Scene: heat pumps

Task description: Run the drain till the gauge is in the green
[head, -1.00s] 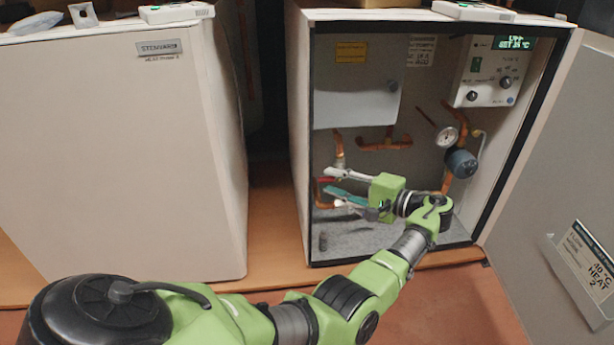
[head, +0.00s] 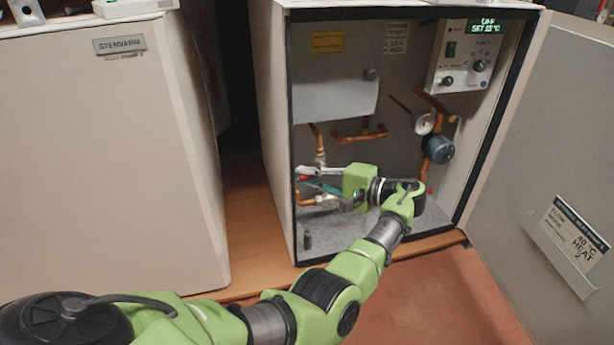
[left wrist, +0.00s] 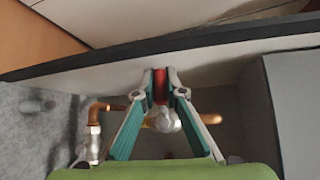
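A small red valve handle (left wrist: 160,86) shows between my left fingertips in the left wrist view, with a pale metal valve body below it. My left gripper (head: 303,178) is at the valve on the copper pipes at the cabinet's lower left. Its fingers converge at the tips and appear closed on the red handle, which fills the gap. The round gauge (head: 423,123) has a white dial and sits right of the middle inside the open cabinet. Its needle and any green zone are too small to read. My right gripper is in neither view.
A control box (head: 466,56) with a green display and knobs is at the upper right inside. A blue-grey pump (head: 438,149) sits below the gauge. A small dark cylinder (head: 307,240) stands on the cabinet floor. The open door (head: 545,150) is at right, a closed unit (head: 95,165) at left.

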